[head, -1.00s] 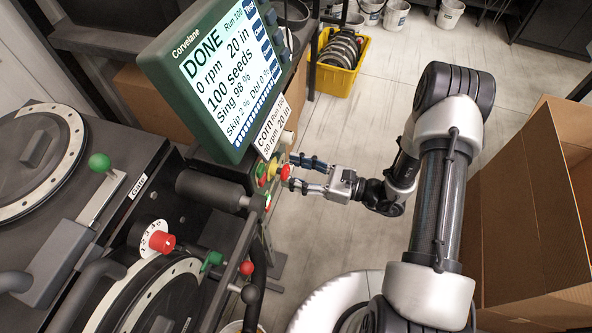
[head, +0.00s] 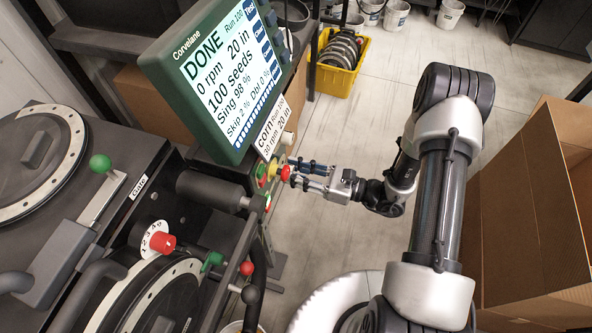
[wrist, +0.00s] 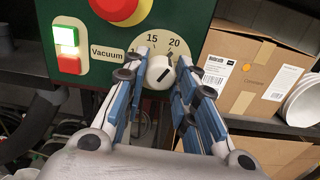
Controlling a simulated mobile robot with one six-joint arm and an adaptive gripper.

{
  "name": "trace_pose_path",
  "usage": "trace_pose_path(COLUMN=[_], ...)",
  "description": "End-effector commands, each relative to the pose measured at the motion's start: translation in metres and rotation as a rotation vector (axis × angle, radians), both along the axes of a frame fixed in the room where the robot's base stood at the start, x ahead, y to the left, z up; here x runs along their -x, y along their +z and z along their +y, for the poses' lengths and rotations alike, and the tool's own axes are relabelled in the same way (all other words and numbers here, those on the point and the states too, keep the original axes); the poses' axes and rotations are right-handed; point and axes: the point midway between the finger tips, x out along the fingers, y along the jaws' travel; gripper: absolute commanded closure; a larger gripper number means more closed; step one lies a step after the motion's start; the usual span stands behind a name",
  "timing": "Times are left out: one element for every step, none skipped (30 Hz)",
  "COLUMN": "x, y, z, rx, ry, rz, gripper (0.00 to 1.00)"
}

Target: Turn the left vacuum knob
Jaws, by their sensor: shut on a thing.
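The vacuum knob (wrist: 160,75) is a pale round knob with a dark pointer line, on the green panel under a red button. Its dial reads 15 and 20 at the top, and the label "Vacuum" stands to its left. The pointer line slants toward the upper right. My gripper (wrist: 162,62) has its blue fingers on either side of the knob and is shut on it. In the head view my gripper (head: 298,173) reaches the panel below the monitor, and the knob is hard to make out there. Part of the dial is hidden by the fingers.
A lit green and a red switch (wrist: 69,66) sit left of the label. The red button (wrist: 122,4) is above the knob. The monitor (head: 215,75) reading "DONE" overhangs the panel. Cardboard boxes (wrist: 245,75) stand behind at right. Another box (head: 540,200) is right of my arm.

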Motion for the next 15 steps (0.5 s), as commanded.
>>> trace_pose_path(x=[0.0003, 0.0004, 0.0004, 0.0004, 0.0004, 0.0005, 0.0006, 0.0006, 0.0007, 0.0008, 0.0008, 0.0007, 0.0008, 0.0008, 0.0009], y=[0.0004, 0.0005, 0.0007, 0.0008, 0.0009, 0.0011, 0.0012, 0.0013, 0.0012, 0.0012, 0.0012, 0.0013, 0.0014, 0.0015, 0.0015], z=[0.0001, 0.0001, 0.0002, 0.0002, 0.0002, 0.0002, 0.0002, 0.0002, 0.0003, 0.0003, 0.0003, 0.0003, 0.0003, 0.0003, 0.0003], rx=[-0.006, -0.01, -0.018, -0.024, -0.03, -0.04, -0.048, -0.056, -0.068, -0.077, -0.086, -0.098, -0.108, -0.118, -0.13], ry=[0.0, 0.0, 0.0, 0.0, 0.0, 0.0, 0.0, 0.0, 0.0, 0.0, 0.0, 0.0, 0.0, 0.0, 0.0], rz=[0.018, 0.031, 0.052, 0.069, 0.087, 0.114, 0.136, 0.158, 0.19, 0.215, 0.24, 0.274, 0.3, 0.326, 0.36], gripper=[0.98, 0.98, 0.98, 0.98, 0.98, 0.98, 0.98, 0.98, 0.98, 0.98, 0.98, 0.98, 0.98, 0.98, 0.98])
